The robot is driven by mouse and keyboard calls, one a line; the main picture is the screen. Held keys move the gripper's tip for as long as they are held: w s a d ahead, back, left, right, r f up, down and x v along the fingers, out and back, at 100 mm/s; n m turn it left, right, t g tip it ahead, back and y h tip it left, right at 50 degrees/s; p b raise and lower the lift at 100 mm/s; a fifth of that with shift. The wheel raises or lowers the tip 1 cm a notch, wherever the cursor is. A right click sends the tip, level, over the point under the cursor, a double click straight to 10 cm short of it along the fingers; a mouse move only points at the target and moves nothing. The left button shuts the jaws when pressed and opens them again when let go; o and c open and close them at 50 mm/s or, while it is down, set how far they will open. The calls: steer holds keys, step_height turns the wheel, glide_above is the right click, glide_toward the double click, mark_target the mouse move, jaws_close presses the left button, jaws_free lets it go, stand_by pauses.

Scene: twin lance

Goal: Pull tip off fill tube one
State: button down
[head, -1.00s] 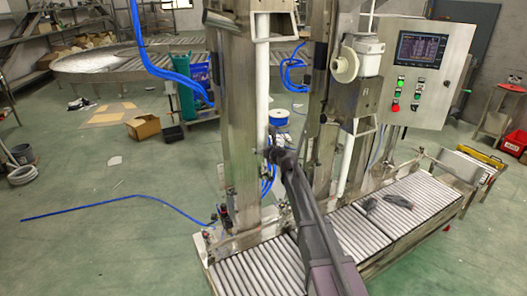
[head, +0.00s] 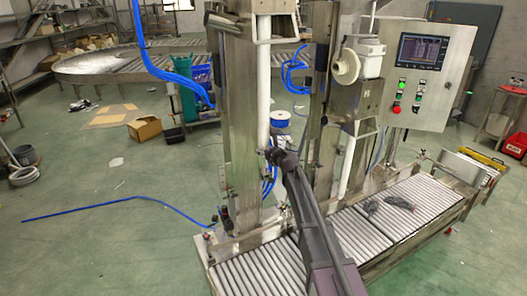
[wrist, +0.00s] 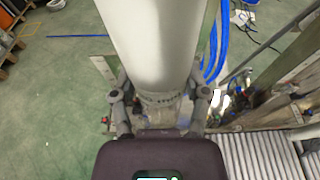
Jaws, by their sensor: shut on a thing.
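A white fill tube (head: 263,85) hangs upright along the left steel column in the head view. In the wrist view the same tube (wrist: 155,40) fills the top middle. Its lower end, the tip (wrist: 160,99), looks greyish and partly see-through. My gripper (wrist: 160,101) has a finger on each side of this lower end and is shut on it. In the head view my gripper (head: 270,155) is at the bottom of the left tube; the tip is hard to make out there. A second white tube (head: 348,165) hangs to the right, apart from my gripper.
A roller conveyor (head: 360,238) runs below the tubes, with dark small objects (head: 390,203) on it. The steel column (head: 240,130) stands close to my gripper. A control panel (head: 428,75) is at right. Blue hoses (wrist: 217,45) hang beside the tube. Green floor is open at left.

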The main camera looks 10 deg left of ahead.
steer(key=shift+a+f, duration=0.1)
steer(key=shift+f, duration=0.1)
steer(key=shift+f+b, duration=0.2)
steer(key=shift+b, duration=0.2)
steer(key=shift+f+b, duration=0.6)
stand_by(0.7)
steer(key=shift+f+b, duration=1.05)
steer(key=shift+f, duration=0.3)
